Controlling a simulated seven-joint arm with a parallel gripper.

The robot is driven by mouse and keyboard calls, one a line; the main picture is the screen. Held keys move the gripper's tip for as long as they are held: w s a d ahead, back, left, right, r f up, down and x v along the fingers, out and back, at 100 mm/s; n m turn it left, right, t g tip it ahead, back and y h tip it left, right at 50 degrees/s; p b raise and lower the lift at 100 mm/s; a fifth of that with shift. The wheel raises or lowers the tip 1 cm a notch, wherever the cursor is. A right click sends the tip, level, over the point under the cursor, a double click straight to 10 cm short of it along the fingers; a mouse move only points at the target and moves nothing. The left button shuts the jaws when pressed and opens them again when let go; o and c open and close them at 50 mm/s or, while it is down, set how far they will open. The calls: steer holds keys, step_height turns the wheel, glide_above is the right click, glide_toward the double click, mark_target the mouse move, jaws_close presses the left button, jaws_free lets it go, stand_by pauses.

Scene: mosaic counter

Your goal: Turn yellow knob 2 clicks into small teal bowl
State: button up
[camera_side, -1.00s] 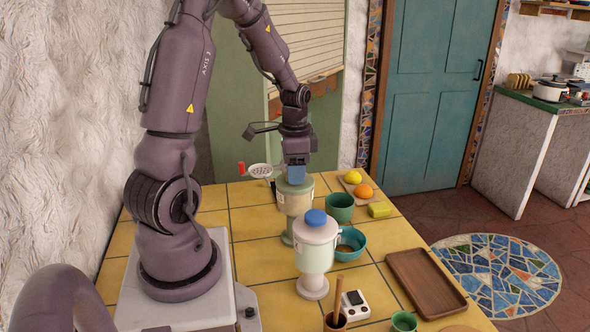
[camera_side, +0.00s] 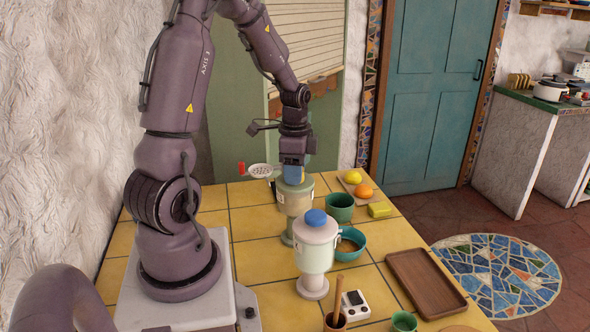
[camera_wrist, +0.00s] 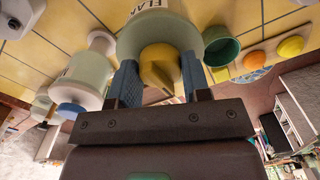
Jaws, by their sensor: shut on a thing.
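The far dispenser (camera_side: 295,201) is pale green and stands upright. On its lid is the yellow knob (camera_wrist: 158,66), which shows in the wrist view and is hidden by my fingers in the side view. My gripper (camera_side: 294,174) points straight down, and its blue fingers (camera_wrist: 160,82) are shut on the knob from both sides. A deeper green bowl (camera_side: 340,208) stands beside the far dispenser.
A second dispenser with a blue knob (camera_side: 316,217) stands close in front. A scale (camera_side: 354,306), a brown cup (camera_side: 335,322) and a wooden tray (camera_side: 426,282) are nearer.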

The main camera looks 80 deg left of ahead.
steer(key=o, duration=0.9)
steer(key=shift+r, duration=0.1)
step_height(320, 180, up, 13)
steer(key=shift+f, duration=0.1)
stand_by(0.6)
